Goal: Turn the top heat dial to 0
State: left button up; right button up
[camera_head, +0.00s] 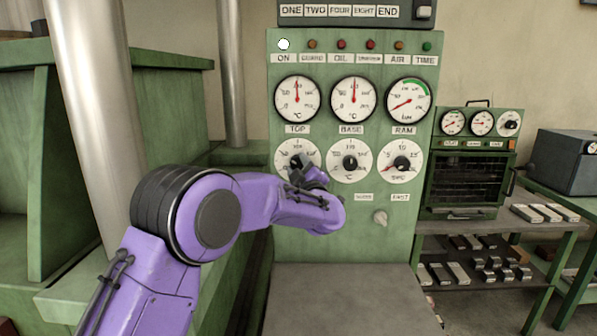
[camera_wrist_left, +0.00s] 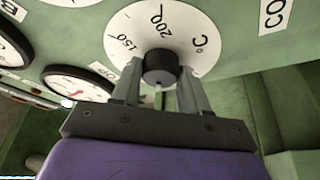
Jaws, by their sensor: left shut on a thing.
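The top heat dial (camera_head: 288,153) is a round white scale with a black knob on a green panel, below the TOP label. My left gripper (camera_head: 299,167) is at this dial, and my purple wrist covers its lower right part. In the left wrist view, the black knob (camera_wrist_left: 160,66) sits between the two fingers of my left gripper (camera_wrist_left: 161,78), which is shut on it. The dial face (camera_wrist_left: 121,23) shows 150, 200 and °C there. A small pale mark shows on the knob's near side. The exact setting cannot be read. My right gripper is not in view.
Beside it are the base dial (camera_head: 350,162) and the RAM-column dial (camera_head: 401,162). Three gauges, including the top gauge (camera_head: 297,99), sit above. A small knob (camera_head: 380,217) is lower down. A metal column (camera_head: 92,120) stands left; a shelf with a small oven (camera_head: 463,180) stands right.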

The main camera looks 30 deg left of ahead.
pick_arm(q)
jog(key=n+g, duration=0.1)
jog(key=n, duration=0.2)
jog(key=n+g+b, duration=0.1)
jog(key=n, duration=0.3)
jog(key=shift+r+g+h, duration=0.1)
jog(key=shift+g+h, duration=0.2)
jog(key=n+h+b, duration=0.1)
jog(key=n, duration=0.2)
jog(key=shift+g, duration=0.4)
jog(key=shift+r+n+h+b, duration=0.15)
jog(key=shift+n+h+b, duration=0.45)
jog(key=shift+n, duration=0.9)
jog(key=o, duration=1.1)
jog(key=shift+c, duration=0.2)
